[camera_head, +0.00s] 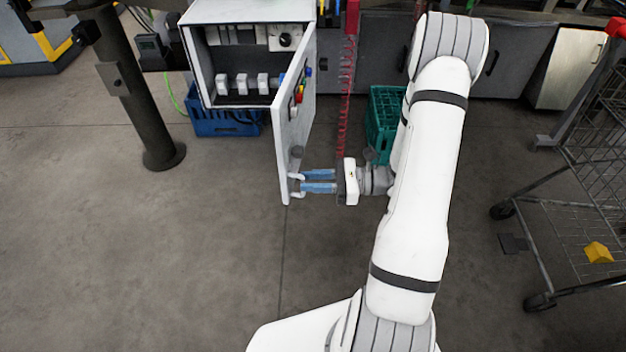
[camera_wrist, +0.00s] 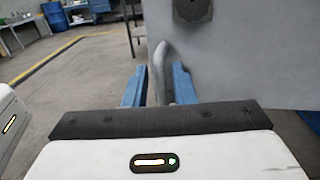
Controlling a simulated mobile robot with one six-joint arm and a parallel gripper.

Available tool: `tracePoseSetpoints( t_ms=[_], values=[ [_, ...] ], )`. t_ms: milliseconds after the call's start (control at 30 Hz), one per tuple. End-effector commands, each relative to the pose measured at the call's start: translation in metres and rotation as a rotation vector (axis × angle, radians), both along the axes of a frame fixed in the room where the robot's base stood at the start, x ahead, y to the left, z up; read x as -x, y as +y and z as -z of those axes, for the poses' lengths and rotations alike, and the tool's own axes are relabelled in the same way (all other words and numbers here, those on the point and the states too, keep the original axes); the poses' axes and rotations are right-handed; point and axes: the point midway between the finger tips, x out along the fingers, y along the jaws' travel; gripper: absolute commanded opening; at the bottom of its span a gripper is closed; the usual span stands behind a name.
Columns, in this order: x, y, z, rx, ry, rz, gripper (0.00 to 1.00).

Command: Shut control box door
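The grey control box (camera_head: 196,62) is open in the head view, with switches inside. Its door (camera_head: 289,130) is swung out towards me, with coloured buttons on its outer face. My gripper (camera_head: 304,180) reaches in from the right at the door's lower free end. The door panel (camera_wrist: 245,55) fills the upper right of the wrist view. The fingers partly hide the handle in the head view.
A dark post (camera_head: 137,85) stands left of the box. A blue crate (camera_head: 208,122) and a green crate (camera_head: 384,110) sit on the floor behind. A red coiled cable (camera_head: 346,95) hangs behind the door. A wire cart (camera_head: 580,190) stands right. Floor left of the door is clear.

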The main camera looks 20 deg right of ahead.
Motion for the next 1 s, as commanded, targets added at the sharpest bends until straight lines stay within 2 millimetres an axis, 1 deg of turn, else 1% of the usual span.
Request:
tracePoseSetpoints(
  t_ms=[33,267,767,867,1000],
  values=[
    [0.0,0.0,0.0,0.0,0.0,0.0,0.19],
    [0.0,0.0,0.0,0.0,0.0,0.0,0.01],
    [0.0,0.001,0.0,0.0,0.001,0.002,0.0],
    [-0.003,0.005,0.0,0.0,0.001,0.012,0.0],
    [-0.013,0.019,0.0,-0.002,0.003,0.049,0.0]
  ],
)
